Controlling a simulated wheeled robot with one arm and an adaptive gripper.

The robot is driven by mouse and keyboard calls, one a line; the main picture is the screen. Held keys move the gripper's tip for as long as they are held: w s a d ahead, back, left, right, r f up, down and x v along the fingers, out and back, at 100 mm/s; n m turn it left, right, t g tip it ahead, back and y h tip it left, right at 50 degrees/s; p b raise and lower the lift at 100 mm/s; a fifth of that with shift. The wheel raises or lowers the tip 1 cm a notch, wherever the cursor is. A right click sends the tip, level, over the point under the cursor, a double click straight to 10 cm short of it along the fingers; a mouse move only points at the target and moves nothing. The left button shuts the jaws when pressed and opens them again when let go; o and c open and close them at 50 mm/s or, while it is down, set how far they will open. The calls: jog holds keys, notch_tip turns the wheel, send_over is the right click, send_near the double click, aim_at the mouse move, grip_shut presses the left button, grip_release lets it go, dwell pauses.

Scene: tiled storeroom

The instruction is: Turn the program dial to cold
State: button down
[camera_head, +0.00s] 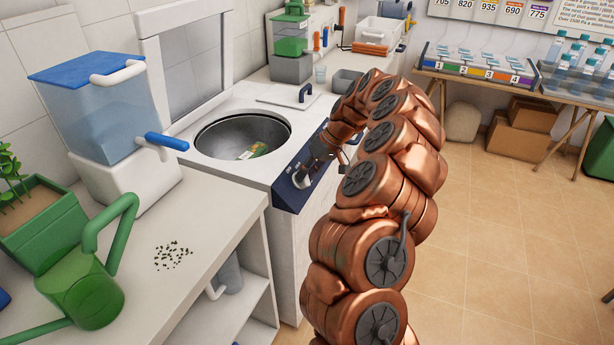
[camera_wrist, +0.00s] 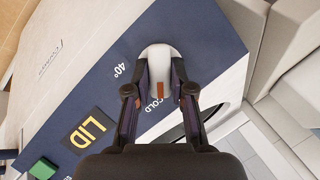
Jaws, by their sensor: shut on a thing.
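The program dial (camera_wrist: 158,62) is a white rounded knob on the dark blue control panel (camera_wrist: 202,30). My gripper (camera_wrist: 159,75) is shut on it, one dark finger on each side. A brown-orange mark (camera_wrist: 161,90) shows on the dial's near side, close to the COLD label (camera_wrist: 154,105). The fingers hide part of the panel's lettering.
A yellow LID label (camera_wrist: 90,131) and a green button (camera_wrist: 43,169) are on the same panel. The washer's tub (camera_head: 215,137) is open, with a small colourful item inside. A blue-lidded dispenser (camera_head: 100,110) and a green watering can (camera_head: 85,290) stand on the left counter.

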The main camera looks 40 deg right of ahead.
jog(key=shift+m, duration=0.5)
jog(key=c, duration=1)
grip_release()
jog(key=v, duration=1.2)
jog(key=shift+d, duration=0.15)
jog(key=shift+w, duration=0.1)
